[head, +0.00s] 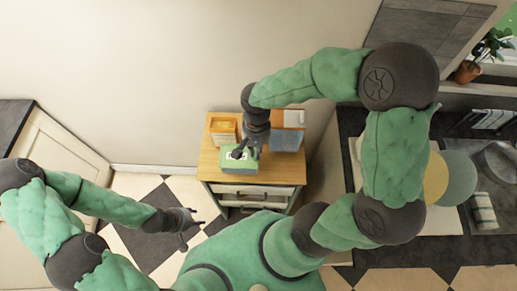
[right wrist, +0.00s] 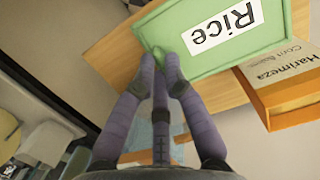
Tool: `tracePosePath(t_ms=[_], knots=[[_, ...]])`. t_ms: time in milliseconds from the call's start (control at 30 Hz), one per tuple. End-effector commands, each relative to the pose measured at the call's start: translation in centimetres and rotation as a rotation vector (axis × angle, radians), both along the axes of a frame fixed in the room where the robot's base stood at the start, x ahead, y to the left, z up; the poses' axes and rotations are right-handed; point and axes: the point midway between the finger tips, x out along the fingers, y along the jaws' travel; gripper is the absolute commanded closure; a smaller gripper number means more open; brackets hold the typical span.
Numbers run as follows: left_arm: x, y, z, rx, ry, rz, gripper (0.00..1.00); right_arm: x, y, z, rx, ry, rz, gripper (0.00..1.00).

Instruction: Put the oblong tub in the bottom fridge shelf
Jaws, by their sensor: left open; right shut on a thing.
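A green oblong tub (head: 238,164) with a white label reading "Rice" is at the front of a small wooden cabinet's top. It also shows in the right wrist view (right wrist: 255,52). My right gripper (head: 243,153) reaches down over the tub; in the right wrist view its fingers (right wrist: 160,60) are shut on the tub's edge near one corner. Whether the tub is lifted off the cabinet top is unclear. My left gripper (head: 188,222) is open and empty, low over the floor left of the cabinet. No fridge shelf can be made out.
The wooden cabinet (head: 210,163) has drawers in front. An orange box (head: 223,125), labelled "Harimeza" in the right wrist view (right wrist: 285,85), stands beside the tub; a blue item (head: 287,141) is to the right. A dark counter (head: 475,240) runs along the right. Checkered floor (head: 195,195) is clear.

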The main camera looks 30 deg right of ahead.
Motion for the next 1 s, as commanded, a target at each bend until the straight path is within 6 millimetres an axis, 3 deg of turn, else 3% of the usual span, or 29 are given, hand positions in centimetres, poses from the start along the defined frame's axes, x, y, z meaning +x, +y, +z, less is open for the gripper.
tracePosePath(t_ms=[33, 167, 500, 700, 1000], knots=[[0.0, 0.0, 0.4, 0.000, 0.000, 0.000, 0.53, -0.4, 0.8, 1.5, 0.000, -0.008, 0.005, 1.00], [0.0, 0.0, 1.0, 0.000, 0.000, 0.000, 0.53, -2.0, 3.0, 4.4, 0.000, -0.006, 0.008, 1.00], [0.0, 0.0, 1.5, 0.000, 0.000, 0.000, 0.53, -5.7, 8.1, 6.8, -0.001, -0.003, 0.005, 1.00], [0.0, 0.0, 1.7, 0.000, 0.000, 0.000, 0.53, -6.6, 9.4, 7.4, 0.000, -0.002, 0.002, 1.00], [0.0, 0.0, 1.7, 0.000, 0.000, 0.000, 0.53, -6.9, 9.8, 7.6, -0.001, -0.001, -0.001, 1.00]])
